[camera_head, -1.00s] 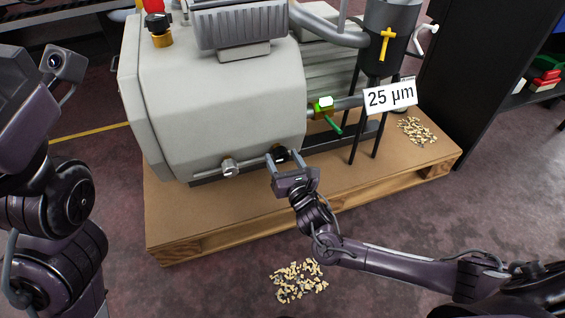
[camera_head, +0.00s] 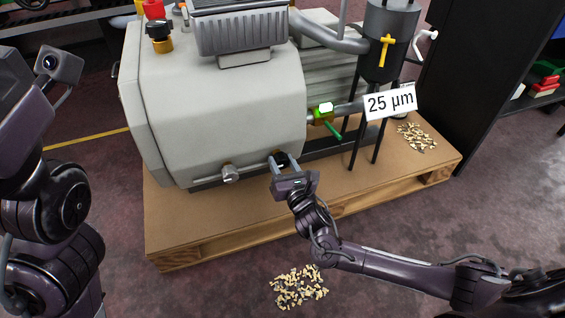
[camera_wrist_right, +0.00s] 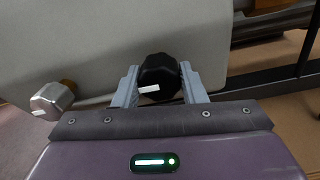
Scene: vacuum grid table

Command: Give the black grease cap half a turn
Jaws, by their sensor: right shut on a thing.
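The black grease cap (camera_wrist_right: 160,72) is a dark faceted knob with a white mark on its lower left. It sits low on the grey pump housing (camera_head: 220,105). My right gripper (camera_wrist_right: 160,88) has one grey finger on each side of it and is shut on it. In the head view the right gripper (camera_head: 284,162) reaches the front lower edge of the housing, and the cap (camera_head: 282,158) shows small and dark between its fingers. My left arm stands at the left; its fingers are not in view.
A silver cap (camera_head: 230,173) on a brass fitting sits just left of the black cap. The pump stands on a wooden pallet (camera_head: 200,220). A green-handled valve (camera_head: 324,113) and a "25 µm" sign (camera_head: 390,101) are to the right. Loose pellets (camera_head: 299,287) lie on the floor.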

